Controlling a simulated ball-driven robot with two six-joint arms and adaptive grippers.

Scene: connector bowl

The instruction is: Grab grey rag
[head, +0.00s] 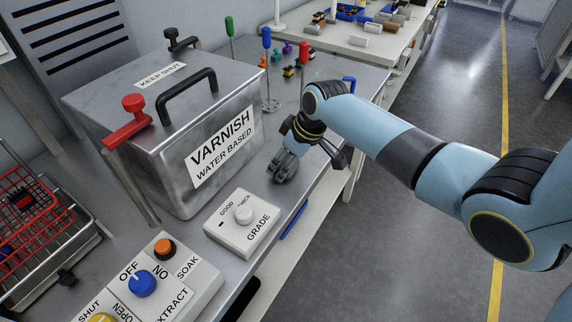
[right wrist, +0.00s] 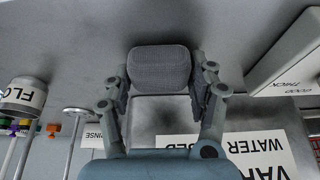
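The grey rag (right wrist: 160,68) is a rounded, woven-looking dark grey pad in the right wrist view. It sits between the fingertips of my right gripper (right wrist: 160,85), with a finger against each side and no clear gap. In the head view my right gripper (head: 284,166) is low over the bench, just right of the varnish tank. The rag cannot be told apart from the fingers there. My left gripper is in neither view.
The metal varnish tank (head: 170,150) with a red clamp (head: 128,118) stands left of the gripper. The grade switch box (head: 241,224) is in front. Slim upright rods, one with a blue top (head: 266,38), stand behind. The bench edge drops to open floor at right.

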